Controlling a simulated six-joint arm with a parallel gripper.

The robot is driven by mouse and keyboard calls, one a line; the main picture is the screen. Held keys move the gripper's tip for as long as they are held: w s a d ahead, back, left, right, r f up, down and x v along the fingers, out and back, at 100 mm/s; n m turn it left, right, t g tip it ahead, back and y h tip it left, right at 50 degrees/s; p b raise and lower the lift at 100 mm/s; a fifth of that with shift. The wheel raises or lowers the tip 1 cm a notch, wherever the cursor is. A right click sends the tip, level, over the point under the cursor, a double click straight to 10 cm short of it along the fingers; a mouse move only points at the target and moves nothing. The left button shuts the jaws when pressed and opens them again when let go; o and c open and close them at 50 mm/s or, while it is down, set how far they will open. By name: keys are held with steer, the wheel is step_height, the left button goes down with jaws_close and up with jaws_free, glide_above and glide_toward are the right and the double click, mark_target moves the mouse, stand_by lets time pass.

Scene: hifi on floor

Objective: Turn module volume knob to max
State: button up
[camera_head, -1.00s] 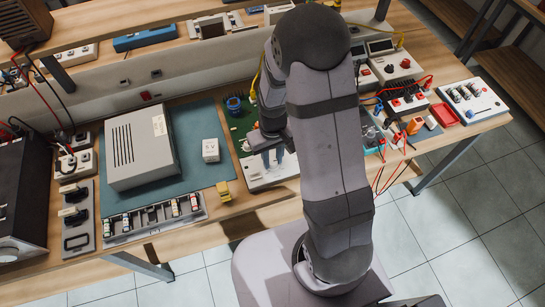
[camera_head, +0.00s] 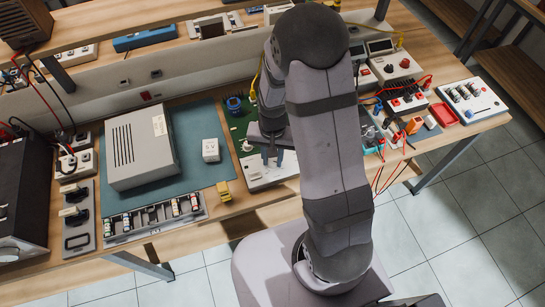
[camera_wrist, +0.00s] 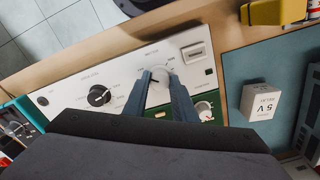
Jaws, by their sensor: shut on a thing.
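The module is a white front panel (camera_wrist: 125,80) on a green board, near the table's front edge; it also shows in the head view (camera_head: 258,180), partly hidden by my arm. My gripper (camera_wrist: 160,77) points down at the panel, its two blue-grey fingers closed on the sides of a pale round knob (camera_wrist: 157,87). A short dark mark shows on the knob's top. A black knob (camera_wrist: 100,95) sits to the left, and a smaller white knob (camera_wrist: 204,108) is by the right finger. The panel's small print is too blurred to read. In the head view my gripper (camera_head: 272,157) is over the panel.
A white rocker switch (camera_wrist: 195,53) is close to the right finger. A white 5 V relay box (camera_wrist: 262,102) stands on the blue mat, with a yellow object (camera_wrist: 275,11) nearby. A large grey box (camera_head: 140,147) stands further left.

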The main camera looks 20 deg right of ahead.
mark_target(272, 161)
stand_by(0.3)
steer(key=o, duration=1)
steer(key=shift+o, duration=0.2)
steer(key=shift+r, duration=0.15)
steer(key=shift+r+b, duration=0.8)
steer(key=shift+r, duration=2.75)
